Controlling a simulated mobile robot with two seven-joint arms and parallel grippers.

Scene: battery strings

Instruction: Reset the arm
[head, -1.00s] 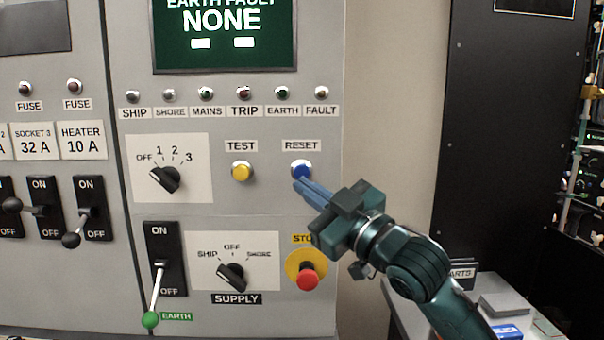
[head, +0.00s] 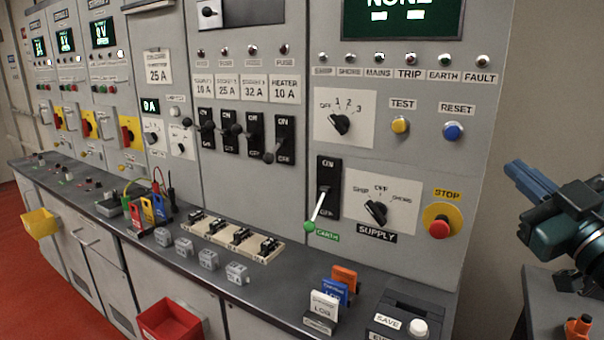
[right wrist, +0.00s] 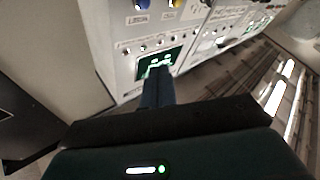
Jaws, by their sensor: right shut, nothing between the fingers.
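My right gripper (head: 532,180) is at the right edge of the head view, beside the control panel and apart from it. Its blue fingers are shut together with nothing between them, and they point up and left. The right wrist view shows the fingers (right wrist: 158,88) with the panel and its green screen (right wrist: 160,62) beyond them. The blue RESET button (head: 453,131) is to the left of the gripper, with the yellow TEST button (head: 401,125) next to it. My left gripper is not in view.
The red STOP button (head: 439,229) is low on the panel. The earth lever (head: 318,207) points down with its green knob. A counter (head: 290,290) below holds a log stand (head: 322,308) and a SAVE box (head: 400,312). A red bin (head: 170,322) hangs at the front.

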